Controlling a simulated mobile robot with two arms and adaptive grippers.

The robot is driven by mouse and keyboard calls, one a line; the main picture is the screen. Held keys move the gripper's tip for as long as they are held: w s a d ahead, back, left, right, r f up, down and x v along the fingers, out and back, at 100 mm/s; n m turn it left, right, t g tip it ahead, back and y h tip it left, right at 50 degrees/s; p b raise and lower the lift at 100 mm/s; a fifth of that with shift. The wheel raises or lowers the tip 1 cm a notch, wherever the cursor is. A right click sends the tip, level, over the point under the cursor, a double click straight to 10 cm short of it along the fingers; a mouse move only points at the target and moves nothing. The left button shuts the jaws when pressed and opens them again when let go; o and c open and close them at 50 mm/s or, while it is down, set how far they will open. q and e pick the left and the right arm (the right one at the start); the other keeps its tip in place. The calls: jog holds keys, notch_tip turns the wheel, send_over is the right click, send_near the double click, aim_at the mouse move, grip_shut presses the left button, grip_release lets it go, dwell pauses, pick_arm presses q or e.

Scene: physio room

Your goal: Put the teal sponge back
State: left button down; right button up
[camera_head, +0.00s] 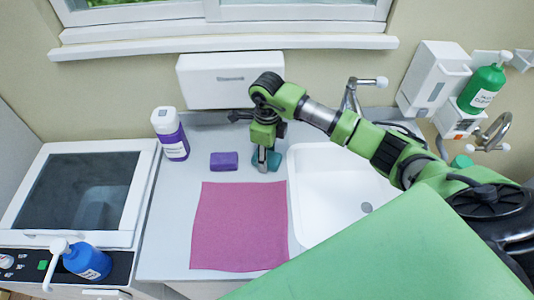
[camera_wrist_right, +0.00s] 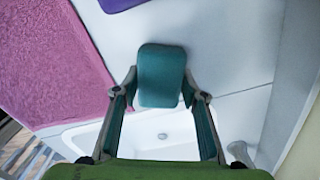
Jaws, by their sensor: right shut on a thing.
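The teal sponge (camera_wrist_right: 161,70) sits between the two fingertips of my right gripper (camera_wrist_right: 160,88) in the right wrist view. In the head view the right gripper (camera_head: 264,158) points down at the counter, left of the sink's back corner, and partly covers the sponge (camera_head: 275,160). The gripper is shut on the sponge. I cannot tell whether the sponge touches the counter. My left gripper is not in view.
A purple sponge (camera_head: 224,161) lies left of the gripper, behind a pink cloth (camera_head: 240,226). A purple-and-white bottle (camera_head: 170,134) stands further left. The white sink (camera_head: 330,180) and its tap (camera_head: 350,95) are on the right. A white dispenser (camera_head: 230,80) hangs behind.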

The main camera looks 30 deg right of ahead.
jog(key=shift+f, duration=0.3)
jog(key=o, duration=1)
jog(key=shift+r, duration=0.1)
